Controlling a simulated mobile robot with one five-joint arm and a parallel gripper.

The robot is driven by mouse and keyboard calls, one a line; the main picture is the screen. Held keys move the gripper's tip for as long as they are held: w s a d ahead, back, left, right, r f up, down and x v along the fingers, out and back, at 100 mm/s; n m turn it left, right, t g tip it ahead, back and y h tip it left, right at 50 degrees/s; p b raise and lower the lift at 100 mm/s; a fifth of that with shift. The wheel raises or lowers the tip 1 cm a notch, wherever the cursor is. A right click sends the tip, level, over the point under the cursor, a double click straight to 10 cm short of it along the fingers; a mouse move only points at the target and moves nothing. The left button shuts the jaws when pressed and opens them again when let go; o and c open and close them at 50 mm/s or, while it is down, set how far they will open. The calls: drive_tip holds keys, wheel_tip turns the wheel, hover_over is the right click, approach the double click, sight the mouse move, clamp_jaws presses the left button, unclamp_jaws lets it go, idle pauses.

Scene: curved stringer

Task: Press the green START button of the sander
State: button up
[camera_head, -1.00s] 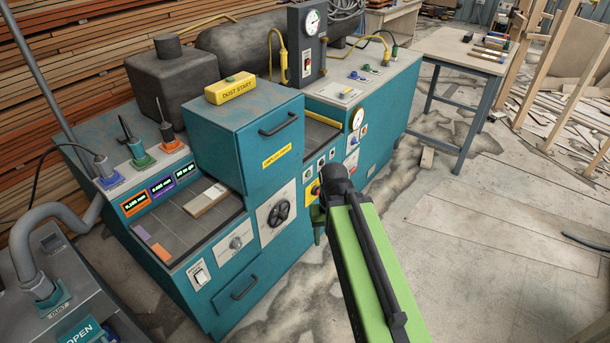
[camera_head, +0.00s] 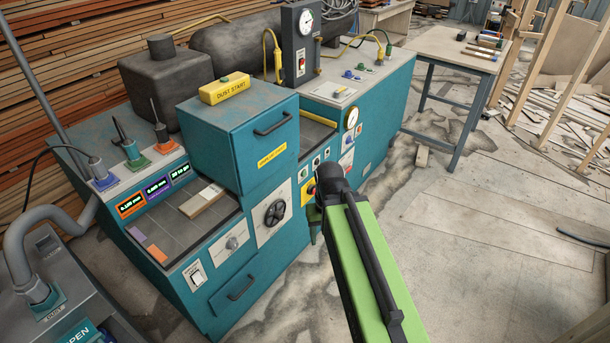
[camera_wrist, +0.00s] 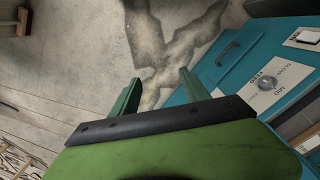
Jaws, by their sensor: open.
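The teal machine (camera_head: 240,150) stands left of my arm. Its front carries a black handwheel (camera_head: 275,213) and, to the right, small push buttons (camera_head: 315,162), some with green or dark caps; their labels are too small to read, so I cannot tell which is the sander's START. A yellow DUST START box (camera_head: 226,90) with a green button lies on top of the cabinet. My gripper is mostly hidden behind my arm in the head view. In the wrist view my gripper (camera_wrist: 160,88) has its two green fingers apart and empty, over floor, left of the teal front.
A knob panel (camera_wrist: 268,85) and a drawer handle (camera_wrist: 228,52) are on the teal front in the wrist view. A workbench (camera_head: 455,48) with tools stands at the back right. A grey unit with a hose (camera_head: 45,215) is at left.

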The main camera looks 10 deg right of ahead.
clamp_jaws()
idle(1.5)
